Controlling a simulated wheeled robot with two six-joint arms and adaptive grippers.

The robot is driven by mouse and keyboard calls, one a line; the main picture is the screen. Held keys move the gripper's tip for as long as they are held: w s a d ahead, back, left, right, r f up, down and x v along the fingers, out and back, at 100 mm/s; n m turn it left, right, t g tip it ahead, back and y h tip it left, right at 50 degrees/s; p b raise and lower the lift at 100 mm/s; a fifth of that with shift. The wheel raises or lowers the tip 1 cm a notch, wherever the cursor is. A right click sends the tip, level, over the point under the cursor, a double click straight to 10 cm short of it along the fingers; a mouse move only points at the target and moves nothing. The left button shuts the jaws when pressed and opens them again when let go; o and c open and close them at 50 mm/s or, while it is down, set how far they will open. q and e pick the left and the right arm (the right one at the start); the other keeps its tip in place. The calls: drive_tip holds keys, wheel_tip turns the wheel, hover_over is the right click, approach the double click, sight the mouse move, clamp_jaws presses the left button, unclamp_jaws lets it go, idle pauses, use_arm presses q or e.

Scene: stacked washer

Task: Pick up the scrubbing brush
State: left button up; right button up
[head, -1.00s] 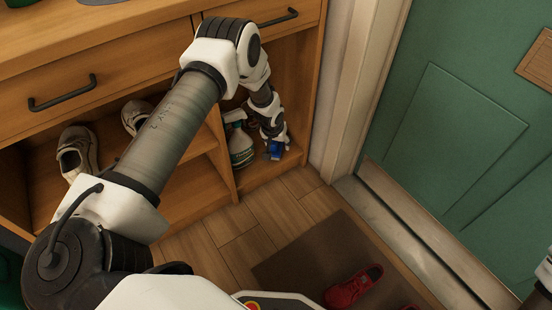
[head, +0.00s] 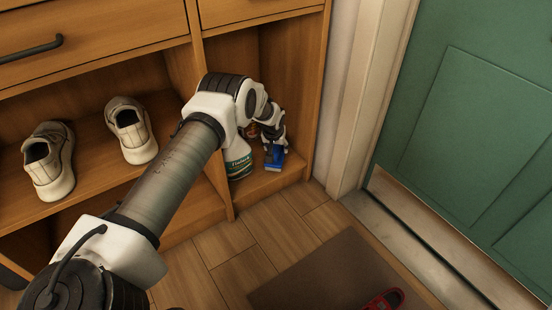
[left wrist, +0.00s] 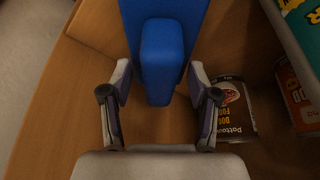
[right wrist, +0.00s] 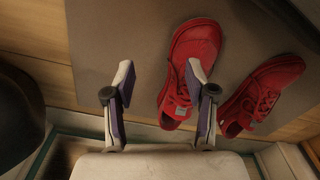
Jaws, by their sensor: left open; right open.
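The scrubbing brush (head: 274,158) is blue and stands in the right-hand lower compartment of the wooden cabinet, near its front edge. My left gripper (head: 273,142) reaches into that compartment and is right at the brush, partly covering it. In the left wrist view the brush (left wrist: 165,50) shows as a wide blue part with a narrower raised block, its lower end between the open fingers of my left gripper (left wrist: 160,80). I cannot tell whether a finger touches it. My right gripper (right wrist: 158,82) is open and empty, above the floor mat by red shoes.
A dog food can (left wrist: 229,110) and another can (left wrist: 298,92) are close by in the left wrist view. The compartment's side wall (head: 300,95) is close on the right. Red shoes (right wrist: 192,65) lie on the mat (head: 325,275).

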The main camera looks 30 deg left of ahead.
use_arm(q)
drive_tip(key=shift+f, duration=0.25)
idle(0.3)
clamp_jaws()
